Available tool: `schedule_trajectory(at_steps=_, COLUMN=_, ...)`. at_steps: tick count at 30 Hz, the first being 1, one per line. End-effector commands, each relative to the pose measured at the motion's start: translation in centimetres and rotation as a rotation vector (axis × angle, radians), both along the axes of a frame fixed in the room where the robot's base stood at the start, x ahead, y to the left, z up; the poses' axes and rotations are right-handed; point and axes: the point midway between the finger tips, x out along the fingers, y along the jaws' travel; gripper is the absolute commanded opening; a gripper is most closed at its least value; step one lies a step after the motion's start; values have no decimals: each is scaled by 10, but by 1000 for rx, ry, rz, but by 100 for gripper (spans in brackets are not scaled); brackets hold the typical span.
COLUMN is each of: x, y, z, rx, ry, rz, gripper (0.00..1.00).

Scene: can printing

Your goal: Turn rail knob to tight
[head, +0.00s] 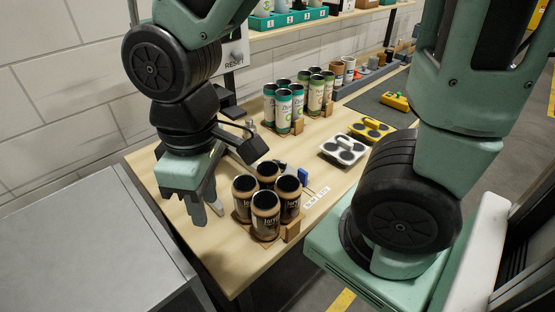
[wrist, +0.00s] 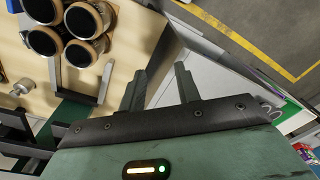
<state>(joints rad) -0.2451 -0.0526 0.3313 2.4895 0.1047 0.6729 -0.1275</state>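A small silver round piece (wrist: 22,87) shows at the left of the wrist view, near a grey angled metal bar (wrist: 84,85); it looks like a knob, but I cannot tell its setting. In the head view I cannot make out the knob; my arm and the cans hide part of that area. My gripper (head: 209,200) hangs over the left front edge of the wooden table, left of the dark-topped cans (head: 265,212). In the wrist view my gripper (wrist: 160,84) has its two fingers apart with nothing between them. The silver piece is well to the left of the fingers.
The dark-topped cans stand in a wooden holder close to my gripper. Green-labelled cans (head: 283,110) stand farther back. White (head: 342,150) and yellow (head: 371,129) carriers sit at the right. A grey cabinet (head: 90,240) stands at the left, beside the table.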

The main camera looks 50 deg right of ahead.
Motion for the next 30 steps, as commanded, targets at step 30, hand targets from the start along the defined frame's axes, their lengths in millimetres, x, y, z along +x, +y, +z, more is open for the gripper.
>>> schedule_trajectory(at_steps=30, x=136, y=-317, z=-37, rx=-57, ry=11, rz=-281, gripper=33)
